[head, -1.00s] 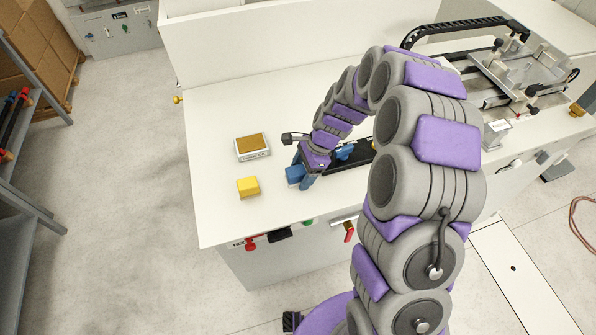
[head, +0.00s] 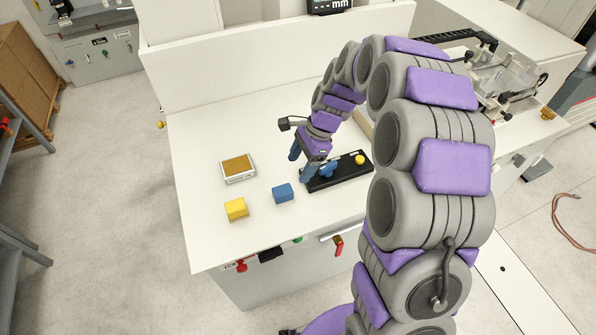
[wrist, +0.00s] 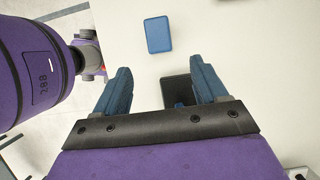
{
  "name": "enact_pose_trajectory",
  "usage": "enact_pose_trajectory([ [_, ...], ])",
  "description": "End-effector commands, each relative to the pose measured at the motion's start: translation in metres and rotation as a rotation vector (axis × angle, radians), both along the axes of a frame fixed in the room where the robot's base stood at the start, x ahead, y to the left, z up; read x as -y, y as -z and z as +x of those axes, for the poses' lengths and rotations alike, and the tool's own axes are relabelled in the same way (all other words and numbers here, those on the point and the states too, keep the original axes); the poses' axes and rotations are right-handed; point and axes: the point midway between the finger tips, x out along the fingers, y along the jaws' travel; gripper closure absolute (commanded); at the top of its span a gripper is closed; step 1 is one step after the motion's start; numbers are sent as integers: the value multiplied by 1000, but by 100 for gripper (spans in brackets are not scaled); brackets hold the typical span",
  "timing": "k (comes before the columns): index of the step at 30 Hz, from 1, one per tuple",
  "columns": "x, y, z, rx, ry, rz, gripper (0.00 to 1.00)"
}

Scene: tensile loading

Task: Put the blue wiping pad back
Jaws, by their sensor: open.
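The blue wiping pad (head: 283,193) lies flat on the white table, right of a yellow block and left of a black tray. It also shows in the wrist view (wrist: 158,35), ahead of the fingertips and apart from them. My gripper (head: 301,162) is open and empty, above the left end of the black tray (head: 349,171). In the wrist view its two blue fingers (wrist: 163,82) are spread apart, with a dark piece of the tray visible between them. A blue item (head: 328,170) and a yellow knob (head: 360,159) sit on the tray.
The yellow block (head: 236,209) and a silver-framed tray with a brown top (head: 238,167) stand on the left of the table (head: 205,125). A machine (head: 500,85) stands at the back right.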

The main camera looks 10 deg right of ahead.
Motion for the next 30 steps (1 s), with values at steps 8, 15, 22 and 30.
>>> enact_pose_trajectory([
  [8,3,-7,-2,2,-9,1,28],
  [15,8,-40,-46,65,-201,-14,28],
  [22,16,-77,-121,145,-512,-58,28],
  [30,38,-100,-214,197,-855,-107,28],
])
